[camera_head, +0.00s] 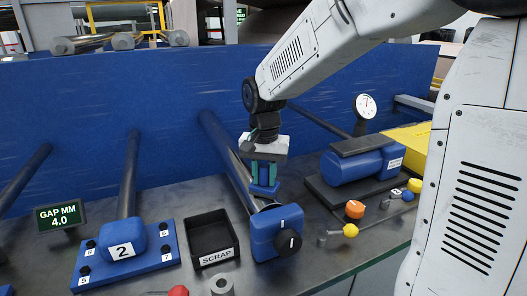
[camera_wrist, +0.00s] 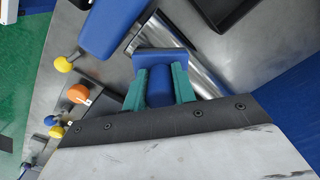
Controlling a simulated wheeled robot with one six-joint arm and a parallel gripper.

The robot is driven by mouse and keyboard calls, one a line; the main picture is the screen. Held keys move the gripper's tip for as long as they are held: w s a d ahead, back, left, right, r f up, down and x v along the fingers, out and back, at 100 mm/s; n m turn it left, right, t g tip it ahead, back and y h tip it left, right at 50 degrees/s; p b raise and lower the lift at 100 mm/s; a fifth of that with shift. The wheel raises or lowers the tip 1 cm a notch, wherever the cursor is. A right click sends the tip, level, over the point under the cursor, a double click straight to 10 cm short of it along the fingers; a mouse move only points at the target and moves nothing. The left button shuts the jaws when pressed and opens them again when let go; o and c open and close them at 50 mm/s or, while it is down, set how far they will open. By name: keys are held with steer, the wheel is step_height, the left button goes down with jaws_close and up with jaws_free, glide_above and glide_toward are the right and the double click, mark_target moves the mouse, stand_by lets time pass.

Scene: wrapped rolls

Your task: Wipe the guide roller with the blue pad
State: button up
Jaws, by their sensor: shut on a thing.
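The blue pad (camera_head: 264,190) is held between the teal fingers of my gripper (camera_head: 264,178), which is shut on it. In the wrist view the pad (camera_wrist: 160,36) has a wide flat blue plate, with a narrower blue part between the fingers. The guide roller (camera_wrist: 207,68) is a shiny metal cylinder running under the pad and behind my gripper. In the head view the roller (camera_head: 234,163) slopes back to the left from a blue end block (camera_head: 272,234) with a black knob. The pad is over the roller's near part; I cannot tell whether they touch.
An open black SCRAP bin (camera_head: 212,240) stands left of the end block, beside a blue numbered plate (camera_head: 90,270). A blue cylinder unit with a gauge (camera_head: 366,107) stands to the right. Orange (camera_head: 355,209) and yellow (camera_head: 350,230) knobs are near the right front.

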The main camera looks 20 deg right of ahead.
mark_target(267, 169)
steer(key=shift+s, duration=0.4)
steer(key=shift+s+d+r, duration=0.1)
steer(key=shift+s+r, duration=0.05)
steer(key=shift+s, duration=0.1)
step_height(267, 169, up, 3)
steer(key=shift+w+f, duration=0.1)
steer(key=shift+f, duration=0.1)
steer(key=shift+r, duration=0.35)
steer(key=shift+a+r, duration=0.25)
steer(key=shift+r, duration=2)
